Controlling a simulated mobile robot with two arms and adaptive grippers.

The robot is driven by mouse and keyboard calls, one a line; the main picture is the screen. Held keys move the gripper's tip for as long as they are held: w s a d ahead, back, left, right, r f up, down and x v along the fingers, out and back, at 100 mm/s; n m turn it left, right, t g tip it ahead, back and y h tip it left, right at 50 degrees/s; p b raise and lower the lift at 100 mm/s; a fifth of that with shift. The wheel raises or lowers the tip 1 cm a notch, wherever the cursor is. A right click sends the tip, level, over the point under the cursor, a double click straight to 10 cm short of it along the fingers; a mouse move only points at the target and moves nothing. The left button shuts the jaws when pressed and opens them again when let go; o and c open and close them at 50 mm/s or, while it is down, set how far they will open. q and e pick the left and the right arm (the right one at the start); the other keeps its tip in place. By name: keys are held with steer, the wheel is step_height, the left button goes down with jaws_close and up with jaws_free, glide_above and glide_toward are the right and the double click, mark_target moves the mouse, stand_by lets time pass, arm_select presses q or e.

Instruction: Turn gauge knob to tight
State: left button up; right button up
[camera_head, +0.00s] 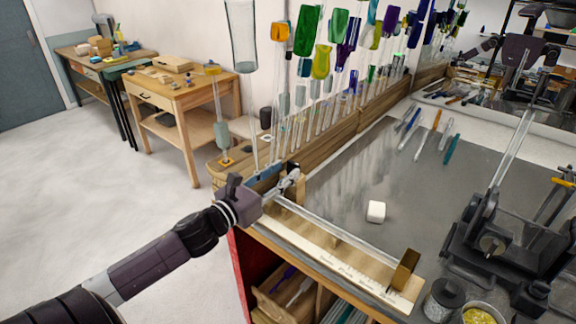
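The gauge is a long pale wooden strip with scale marks (335,262) along the front edge of the bench. A clear glass rod (335,228) lies lengthwise along it. A brown block (404,269) stands at its right end. My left gripper (288,184) is at the gauge's left end, low over the bench corner. Its fingers are small and overlap metal parts there, so their opening is unclear. I cannot make out the knob or its setting; the gripper may cover it. My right gripper is not in view.
A wooden rack (345,128) of upright glass rods and coloured pieces stands behind the gripper. A white cube (376,211) sits on the grey benchtop (340,185). A black apparatus (490,235) and a jar (443,300) stand at right. Pens and tools lie farther back.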

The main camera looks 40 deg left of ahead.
mark_target(293, 166)
arm_select(q)
steer(key=shift+w+r+p, duration=0.1)
steer(key=shift+w+p, duration=0.2)
steer(key=shift+w, duration=0.75)
steer(key=shift+w+d, duration=0.1)
steer(key=shift+w, duration=0.05)
steer(key=shift+c, duration=0.6)
steer(key=c, duration=0.7)
